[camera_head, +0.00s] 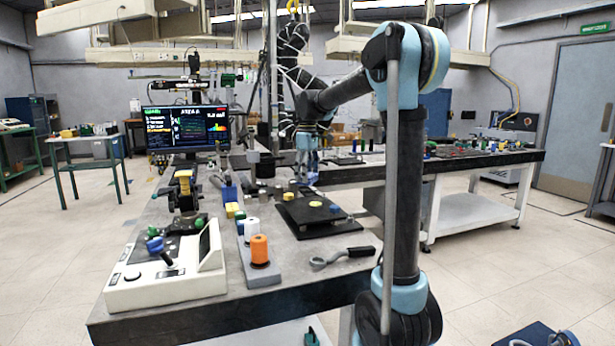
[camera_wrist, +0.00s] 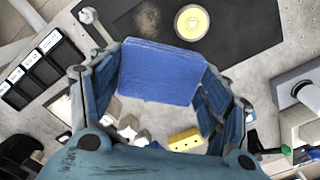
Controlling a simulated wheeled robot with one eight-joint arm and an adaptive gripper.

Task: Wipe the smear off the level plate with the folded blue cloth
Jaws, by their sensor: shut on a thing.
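The folded blue cloth (camera_wrist: 160,72) is held between the fingers of my gripper (camera_wrist: 158,88), which is shut on it. In the head view my gripper (camera_head: 308,176) hangs above the far side of the bench, and the cloth is hard to tell from the blue fingers. The dark level plate (camera_wrist: 245,32) lies beyond the cloth in the wrist view, with a round yellow level (camera_wrist: 192,22) on it. A brownish smear (camera_wrist: 147,15) shows left of that level. The cloth hides part of the plate. In the head view the plate (camera_head: 318,228) lies nearer the camera than my gripper.
A spool stand (camera_head: 252,271), a white control box (camera_head: 165,285) and a grey wrench (camera_head: 342,257) surround the plate's near side. A monitor (camera_head: 188,128) stands at the back. In the wrist view a yellow block (camera_wrist: 185,140) lies below the cloth.

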